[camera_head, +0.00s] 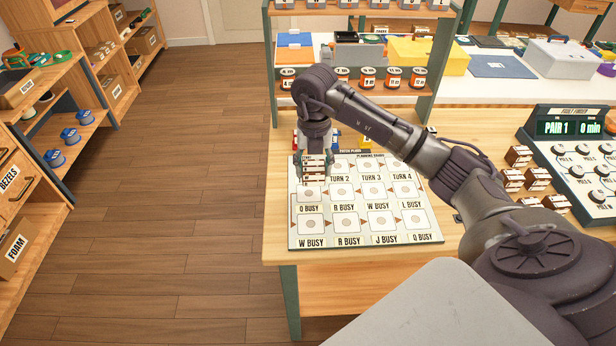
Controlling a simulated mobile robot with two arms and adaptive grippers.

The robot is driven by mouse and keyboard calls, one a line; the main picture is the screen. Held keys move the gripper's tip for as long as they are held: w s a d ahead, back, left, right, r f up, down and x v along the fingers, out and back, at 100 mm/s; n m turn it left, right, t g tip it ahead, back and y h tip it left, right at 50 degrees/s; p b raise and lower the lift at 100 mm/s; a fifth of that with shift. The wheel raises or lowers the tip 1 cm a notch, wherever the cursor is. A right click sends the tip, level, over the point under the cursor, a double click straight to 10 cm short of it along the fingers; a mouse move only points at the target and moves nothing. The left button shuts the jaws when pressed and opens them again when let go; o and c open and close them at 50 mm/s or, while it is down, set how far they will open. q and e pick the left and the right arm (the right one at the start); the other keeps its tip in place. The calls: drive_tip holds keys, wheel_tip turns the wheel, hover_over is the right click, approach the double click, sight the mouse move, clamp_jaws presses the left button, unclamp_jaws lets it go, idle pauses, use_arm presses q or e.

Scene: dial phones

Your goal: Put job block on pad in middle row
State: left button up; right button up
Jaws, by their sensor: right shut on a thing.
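The planning board (340,244) lies on the wooden table, with rows of pale pads, arrows and printed labels. The middle row has several pads, including its leftmost pad (309,191) above a "Q BUSY" label. My right gripper (314,168) points down over the board's upper left corner. It is shut on a brown job block with white labels (314,178), just above or at the leftmost column; I cannot tell whether the block touches the board. The gripper and block hide the top-left pad. My left gripper is not in view.
Several similar brown blocks (513,180) stand on the table at right, beside the fault finder (575,165). A shelf with labelled spools (368,78) rises behind the board. My right arm spans the area above the board's right. The board's lower row is clear.

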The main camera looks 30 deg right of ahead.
sight(308, 181)
drive_tip(key=shift+w+a+f, duration=0.4)
drive_tip(key=shift+a, duration=0.1)
wheel_tip(308, 181, down, 4)
drive_tip(key=shift+r+p, duration=0.1)
drive_tip(key=shift+p, duration=0.3)
drive_tip(key=shift+f, duration=0.25)
drive_tip(key=o, duration=1.2)
drive_tip(key=shift+c, duration=0.2)
drive_tip(key=shift+r, duration=0.1)
